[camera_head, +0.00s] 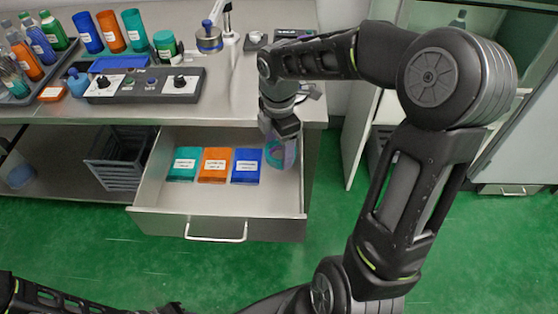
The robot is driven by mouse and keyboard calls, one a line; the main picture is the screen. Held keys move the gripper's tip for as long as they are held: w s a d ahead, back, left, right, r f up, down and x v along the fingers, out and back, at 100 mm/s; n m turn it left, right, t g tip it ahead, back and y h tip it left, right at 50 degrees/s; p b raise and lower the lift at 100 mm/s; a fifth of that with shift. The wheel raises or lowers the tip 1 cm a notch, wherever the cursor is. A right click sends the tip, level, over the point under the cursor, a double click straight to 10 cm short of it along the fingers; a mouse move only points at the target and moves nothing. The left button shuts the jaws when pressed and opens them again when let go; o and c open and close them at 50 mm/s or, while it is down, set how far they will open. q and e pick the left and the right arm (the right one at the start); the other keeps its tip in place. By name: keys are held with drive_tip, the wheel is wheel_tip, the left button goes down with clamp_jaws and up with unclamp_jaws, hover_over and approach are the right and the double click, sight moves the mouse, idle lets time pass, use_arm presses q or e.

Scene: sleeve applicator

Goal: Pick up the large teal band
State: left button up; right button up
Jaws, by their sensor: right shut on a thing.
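A teal ring-shaped band (273,153) shows at the right end of the open drawer (228,203), just below my right gripper (280,138). My right gripper reaches down into the drawer from above and is shut on the band. A purplish translucent shape (291,152) shows right beside the band; its outline is unclear. The fingers are small and partly hidden by the wrist. My left gripper is outside the picture; only part of my left arm shows at the bottom left.
Teal (183,165), orange (215,167) and blue (247,167) labelled packs lie in the drawer, left of the gripper.

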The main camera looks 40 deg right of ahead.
drive_tip(key=shift+r, duration=2.4)
wheel_tip(320, 180, up, 3)
drive_tip(key=p, duration=0.3)
